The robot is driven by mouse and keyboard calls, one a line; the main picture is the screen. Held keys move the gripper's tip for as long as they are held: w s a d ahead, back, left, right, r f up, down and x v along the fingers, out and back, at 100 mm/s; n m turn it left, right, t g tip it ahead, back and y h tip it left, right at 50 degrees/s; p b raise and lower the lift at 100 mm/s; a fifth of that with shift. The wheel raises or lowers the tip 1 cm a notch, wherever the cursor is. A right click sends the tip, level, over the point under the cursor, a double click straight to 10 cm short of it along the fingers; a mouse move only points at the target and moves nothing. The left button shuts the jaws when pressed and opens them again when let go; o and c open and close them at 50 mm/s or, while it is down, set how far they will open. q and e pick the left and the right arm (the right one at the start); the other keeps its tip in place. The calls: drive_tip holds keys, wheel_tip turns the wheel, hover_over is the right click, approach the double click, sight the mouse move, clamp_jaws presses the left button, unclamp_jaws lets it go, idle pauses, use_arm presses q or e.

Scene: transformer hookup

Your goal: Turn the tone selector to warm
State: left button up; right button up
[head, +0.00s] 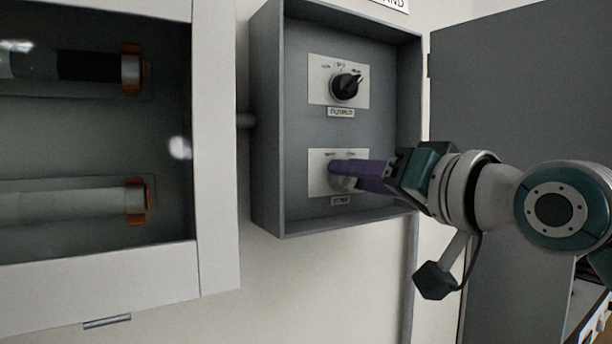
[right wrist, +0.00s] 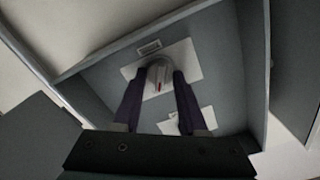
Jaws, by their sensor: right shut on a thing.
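The tone selector (right wrist: 158,72) is a pale knob with a red mark on the lower plate in the grey control box. In the head view its plate (head: 318,184) shows, with a label below it, too small to read for sure. My right gripper (right wrist: 160,80) is shut on this knob, one purple finger on each side. In the head view the right gripper (head: 343,173) reaches in from the right and its fingers hide most of the knob. The knob's exact setting cannot be told. My left gripper is not in view.
A black knob (head: 346,86) on the upper plate sits above my right gripper. The box's grey walls (head: 268,130) surround both plates. The box door (head: 520,80) stands open at right. A white-framed cabinet (head: 216,150) with tubes is at left.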

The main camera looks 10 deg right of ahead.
clamp_jaws()
drive_tip(key=shift+n, duration=0.4)
drive_tip(key=n, duration=0.5)
drive_tip(key=shift+n+b, duration=0.3)
drive_tip(key=shift+n, duration=0.1)
drive_tip(key=n, duration=0.3)
drive_tip(key=shift+a, duration=0.1)
drive_tip(key=shift+n, duration=1.1)
